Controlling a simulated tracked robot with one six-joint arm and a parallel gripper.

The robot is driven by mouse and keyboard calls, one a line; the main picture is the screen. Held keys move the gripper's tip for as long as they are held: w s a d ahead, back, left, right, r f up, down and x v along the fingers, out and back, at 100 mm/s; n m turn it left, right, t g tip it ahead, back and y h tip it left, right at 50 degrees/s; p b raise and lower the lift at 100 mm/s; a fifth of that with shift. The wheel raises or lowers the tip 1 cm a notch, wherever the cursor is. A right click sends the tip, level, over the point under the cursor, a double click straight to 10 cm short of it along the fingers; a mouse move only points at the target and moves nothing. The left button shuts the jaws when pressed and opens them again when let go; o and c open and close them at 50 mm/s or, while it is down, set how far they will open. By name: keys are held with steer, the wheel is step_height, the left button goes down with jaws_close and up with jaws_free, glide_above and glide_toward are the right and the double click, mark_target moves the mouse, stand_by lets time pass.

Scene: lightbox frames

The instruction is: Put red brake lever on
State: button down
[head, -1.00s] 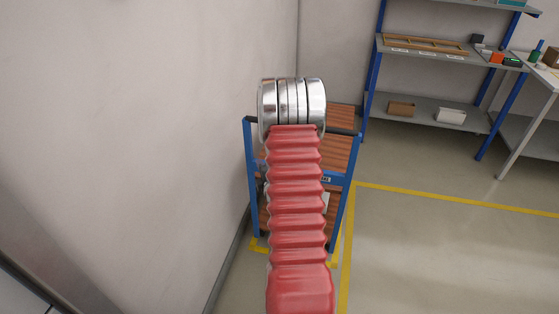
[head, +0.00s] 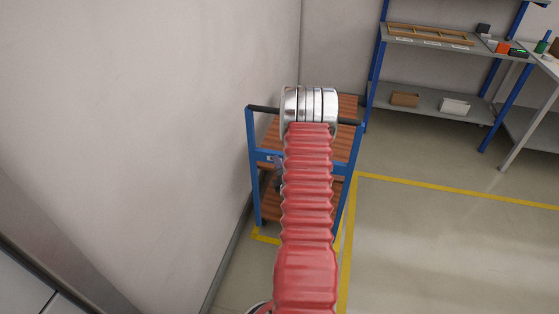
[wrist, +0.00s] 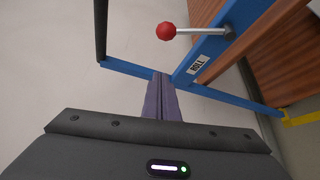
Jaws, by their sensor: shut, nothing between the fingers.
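The brake lever shows in the wrist view as a red ball knob (wrist: 167,31) on a thin metal rod (wrist: 198,31). The rod sticks out sideways from a blue post of the trolley (wrist: 150,71). A white label reading "ROLL" (wrist: 198,65) is on the post beside it. My gripper (wrist: 162,77) has its purple fingers together, with nothing between them. The fingertips are below the knob in the picture and apart from it. In the head view my red-sleeved arm covers the middle of the trolley (head: 253,175), and the gripper and knob cannot be made out.
The trolley has wooden shelves (head: 347,105) and a black handle bar (wrist: 101,28). A bare wall (head: 150,110) stands close on the left. Blue-framed shelving (head: 430,98) and a workbench (head: 528,128) are at the back right. The floor right of the trolley is open, with yellow lines (head: 450,188).

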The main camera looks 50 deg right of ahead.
steer(key=w+d, duration=0.3)
steer(key=d, duration=0.4)
steer(key=shift+w+d, duration=0.2)
steer(key=shift+w, duration=0.1)
steer(key=shift+d, duration=0.1)
steer(key=shift+s, duration=0.1)
stand_by(0.3)
